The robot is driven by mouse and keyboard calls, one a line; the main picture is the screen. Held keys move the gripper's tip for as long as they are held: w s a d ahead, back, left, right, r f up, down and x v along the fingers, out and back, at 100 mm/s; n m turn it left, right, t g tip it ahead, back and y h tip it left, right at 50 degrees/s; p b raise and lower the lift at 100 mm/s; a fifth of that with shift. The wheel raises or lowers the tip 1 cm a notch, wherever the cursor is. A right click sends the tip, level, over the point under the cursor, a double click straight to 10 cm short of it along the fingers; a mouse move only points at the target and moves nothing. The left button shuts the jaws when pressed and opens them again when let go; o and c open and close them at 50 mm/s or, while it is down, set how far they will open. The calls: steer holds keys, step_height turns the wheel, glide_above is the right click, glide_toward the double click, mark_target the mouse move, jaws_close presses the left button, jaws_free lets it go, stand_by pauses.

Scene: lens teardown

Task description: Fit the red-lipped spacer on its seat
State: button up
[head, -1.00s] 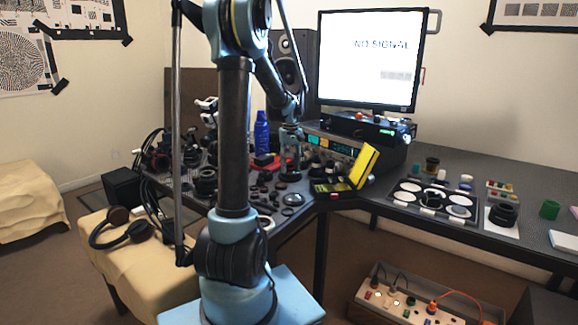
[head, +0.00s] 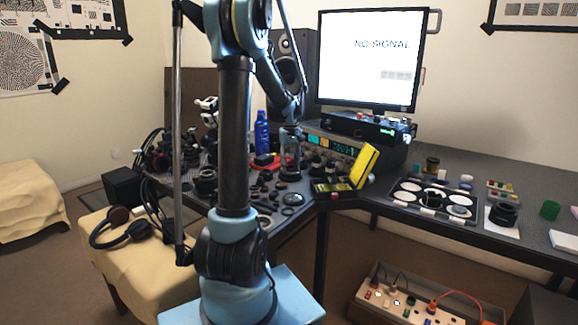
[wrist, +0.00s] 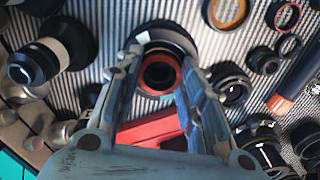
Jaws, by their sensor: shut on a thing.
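The red-lipped spacer (wrist: 178,78) is a short dark ring with a red rim, seen nearly end-on in the wrist view. My gripper (wrist: 161,62) is shut on it, with one finger on each side. A wider black round part (wrist: 176,32) shows just beyond and partly behind the spacer; it may be the seat. I cannot tell whether the spacer touches it or is above it. In the head view my gripper (head: 290,150) points down over the crowded bench left of the monitor, and the spacer is too small to make out.
Black lens parts and rings crowd the ribbed mat around my gripper, including a lens barrel (wrist: 232,80) at right and a white-banded lens (wrist: 42,58) at left. A red block (wrist: 150,127) lies under the fingers. A blue bottle (head: 261,133) stands close to the gripper.

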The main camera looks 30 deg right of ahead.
stand_by(0.3)
steer(key=o, duration=1.2)
steer(key=shift+c, duration=0.2)
steer(key=shift+r, duration=3.5)
